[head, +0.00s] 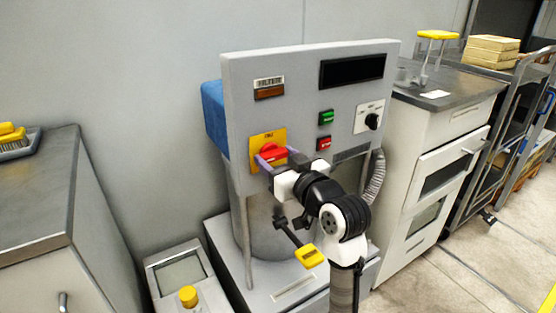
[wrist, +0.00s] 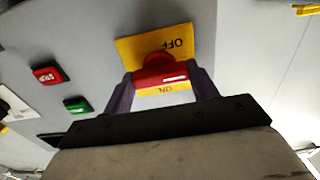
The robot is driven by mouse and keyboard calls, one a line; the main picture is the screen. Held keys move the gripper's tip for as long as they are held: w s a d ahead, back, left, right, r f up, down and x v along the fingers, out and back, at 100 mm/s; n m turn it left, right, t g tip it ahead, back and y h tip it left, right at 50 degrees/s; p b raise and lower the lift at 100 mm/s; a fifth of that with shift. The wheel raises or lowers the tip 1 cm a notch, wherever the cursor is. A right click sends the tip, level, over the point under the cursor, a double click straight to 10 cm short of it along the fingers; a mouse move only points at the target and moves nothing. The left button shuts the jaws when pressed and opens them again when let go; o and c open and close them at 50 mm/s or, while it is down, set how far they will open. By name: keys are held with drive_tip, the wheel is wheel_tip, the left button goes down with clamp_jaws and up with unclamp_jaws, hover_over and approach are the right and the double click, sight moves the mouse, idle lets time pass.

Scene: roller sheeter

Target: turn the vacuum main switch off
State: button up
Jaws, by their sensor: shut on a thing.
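The vacuum main switch is a red rotary handle (head: 273,152) on a yellow plate (head: 256,143), at the left of the grey control panel in the head view. My gripper (head: 276,158) is shut on the red handle, with one purple finger on each side. In the wrist view the red handle (wrist: 160,74) lies roughly crosswise between the fingertips, with a white mark toward its right. The yellow plate (wrist: 133,46) shows upside-down labels, OFF above and ON below the handle. My gripper (wrist: 161,82) partly covers the plate's lower edge.
The panel (head: 300,75) also has a green button (head: 326,117), a red button (head: 324,143) and a black knob (head: 372,121). A yellow-ended lever (head: 309,256) stands below my wrist. A dark-topped cabinet (head: 40,190) is at left; a white cabinet (head: 425,155) is at right.

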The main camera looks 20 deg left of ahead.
drive_tip(key=o, duration=1)
drive_tip(key=shift+d, duration=0.1)
drive_tip(key=v, duration=1.3)
drive_tip(key=shift+s+d+b, duration=0.25)
drive_tip(key=shift+s+b, duration=0.05)
drive_tip(key=shift+b, duration=0.05)
